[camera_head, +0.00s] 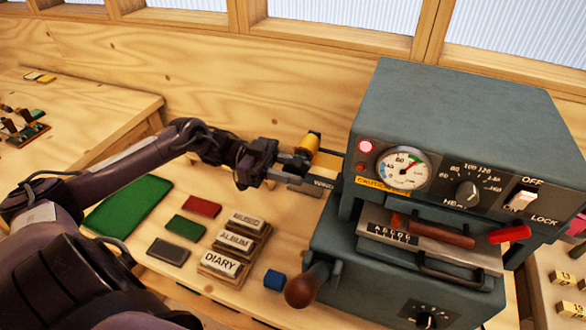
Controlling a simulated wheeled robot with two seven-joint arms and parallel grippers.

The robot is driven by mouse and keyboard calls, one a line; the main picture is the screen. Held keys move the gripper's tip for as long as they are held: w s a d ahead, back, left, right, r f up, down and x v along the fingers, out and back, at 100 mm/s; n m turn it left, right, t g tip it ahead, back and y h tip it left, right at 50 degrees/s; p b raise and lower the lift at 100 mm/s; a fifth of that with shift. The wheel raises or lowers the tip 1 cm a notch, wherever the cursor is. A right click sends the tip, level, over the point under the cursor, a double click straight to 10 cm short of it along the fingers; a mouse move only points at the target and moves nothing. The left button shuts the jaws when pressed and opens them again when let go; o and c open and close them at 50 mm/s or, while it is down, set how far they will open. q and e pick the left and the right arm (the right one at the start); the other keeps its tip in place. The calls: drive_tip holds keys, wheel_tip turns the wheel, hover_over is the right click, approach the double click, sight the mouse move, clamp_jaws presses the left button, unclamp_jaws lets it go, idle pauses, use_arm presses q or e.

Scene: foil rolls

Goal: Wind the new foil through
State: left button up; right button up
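The grey foil-stamping machine (450,120) stands at the right, with a dial, a heat knob and a lever with a dark red ball (302,291). A gold foil roll (309,143) sits at its left side. A short gold strip (327,160) shows between the roll and the machine. A plate marked WIND (322,184) sits just below it. My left gripper (286,170) is at the machine's left side, just below and left of the roll. Its fingertips are small and overlap dark machine parts, so I cannot tell whether they hold anything. My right gripper is out of view.
Blocks labelled DIARY (220,263) and ALBUM (235,241) stand on the bench, near green, red and grey pieces and a blue block (274,280). Wooden wall and windows close off the back.

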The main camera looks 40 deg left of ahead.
use_arm(q)
clamp_jaws()
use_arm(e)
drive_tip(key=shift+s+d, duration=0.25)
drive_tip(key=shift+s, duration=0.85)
use_arm(q)
drive_tip(key=shift+r+y, duration=0.1)
drive_tip(key=shift+y, duration=0.2)
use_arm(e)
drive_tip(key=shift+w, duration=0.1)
